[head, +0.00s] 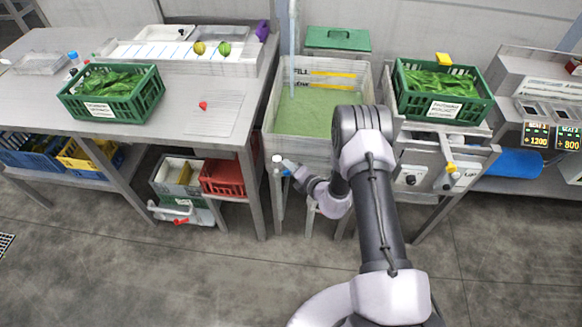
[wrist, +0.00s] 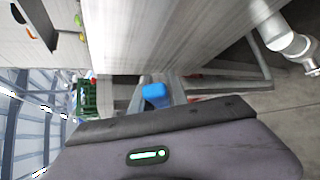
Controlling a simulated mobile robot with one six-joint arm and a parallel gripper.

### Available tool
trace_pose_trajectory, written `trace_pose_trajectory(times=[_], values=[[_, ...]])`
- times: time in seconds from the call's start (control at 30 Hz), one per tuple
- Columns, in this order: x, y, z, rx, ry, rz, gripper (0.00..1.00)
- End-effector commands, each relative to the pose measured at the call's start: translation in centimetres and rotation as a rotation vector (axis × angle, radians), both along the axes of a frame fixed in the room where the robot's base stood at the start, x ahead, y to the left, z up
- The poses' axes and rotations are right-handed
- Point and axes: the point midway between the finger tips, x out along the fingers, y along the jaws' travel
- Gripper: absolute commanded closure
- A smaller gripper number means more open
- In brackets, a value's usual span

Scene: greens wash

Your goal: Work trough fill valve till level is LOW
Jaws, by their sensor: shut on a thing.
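The wash trough (head: 268,112) stands in the middle of the head view, with green-tinted water (head: 312,112) in it. A FILL mark (head: 302,71) and yellow marks are on its back wall; the water edge appears near the lower mark. A pale vertical pipe or stream (head: 292,50) comes down at its back left. My gripper (head: 289,170) is low at the trough's front left, shut on the small blue valve handle (head: 286,172). A blue piece also shows beyond my gripper in the wrist view (wrist: 155,95). The fingertips are mostly hidden.
A green crate of leaves (head: 143,105) stands on the left table, another (head: 402,101) right of the trough. A white-capped post (head: 277,159) stands beside my gripper. A red crate (head: 222,178) sits under the left table. The floor in front is clear.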

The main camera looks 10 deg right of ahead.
Motion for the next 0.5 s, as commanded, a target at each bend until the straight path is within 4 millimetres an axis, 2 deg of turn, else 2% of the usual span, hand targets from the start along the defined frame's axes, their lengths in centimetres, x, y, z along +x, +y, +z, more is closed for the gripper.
trace_pose_trajectory(times=[0.03,0.13,0.5], values=[[0.02,-0.01,0.00,0.000,-0.001,-0.001,0.76],[0.02,-0.01,0.01,0.000,-0.001,-0.001,0.58],[-0.40,-0.24,0.27,0.001,0.000,-0.001,0.58]])
